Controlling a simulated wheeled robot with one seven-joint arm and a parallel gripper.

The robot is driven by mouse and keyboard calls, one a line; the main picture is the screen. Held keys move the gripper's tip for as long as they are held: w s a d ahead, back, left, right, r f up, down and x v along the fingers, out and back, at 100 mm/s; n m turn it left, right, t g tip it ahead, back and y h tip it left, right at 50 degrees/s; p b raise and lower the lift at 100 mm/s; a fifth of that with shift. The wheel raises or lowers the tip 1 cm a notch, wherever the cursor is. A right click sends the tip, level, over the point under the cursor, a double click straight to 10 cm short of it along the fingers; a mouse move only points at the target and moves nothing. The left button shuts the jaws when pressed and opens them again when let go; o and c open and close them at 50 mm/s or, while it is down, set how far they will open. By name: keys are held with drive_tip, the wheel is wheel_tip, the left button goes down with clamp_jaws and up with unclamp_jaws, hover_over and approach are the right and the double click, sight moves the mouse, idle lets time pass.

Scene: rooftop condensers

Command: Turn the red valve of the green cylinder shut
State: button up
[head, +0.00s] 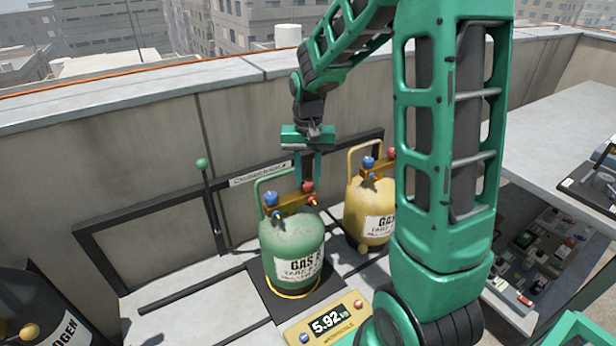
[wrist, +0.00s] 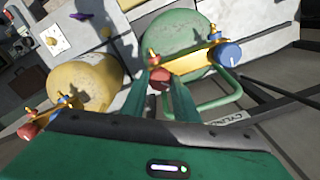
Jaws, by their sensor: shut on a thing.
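The green cylinder (head: 290,243) stands upright on a dark scale plate, with a brass valve bar on top. Its red valve (head: 308,187) is at the right end of the bar and its blue valve (head: 270,199) at the left end. My gripper (head: 309,180) points down from above with its fingers shut on the red valve. In the wrist view the red valve (wrist: 159,78) sits between the fingertips, partly hidden by them. The blue valve (wrist: 229,55) and the green cylinder (wrist: 180,35) also show there.
A yellow cylinder (head: 370,208) with its own red and blue valves stands close on the right. A scale display (head: 328,322) reading 5.92 is in front. A black rail frame and a green-knobbed lever (head: 206,185) are behind and left. A dark nitrogen cylinder (head: 40,310) is at lower left.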

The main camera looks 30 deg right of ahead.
sight(308, 182)
drive_tip(key=m, duration=0.4)
drive_tip(key=shift+a+m, duration=0.1)
drive_tip(key=shift+m, duration=2.5)
drive_tip(key=o, duration=1.1)
drive_tip(key=shift+c, duration=0.2)
drive_tip(key=shift+r, duration=0.15)
wheel_tip(308, 182, up, 10)
drive_tip(key=shift+r, duration=0.25)
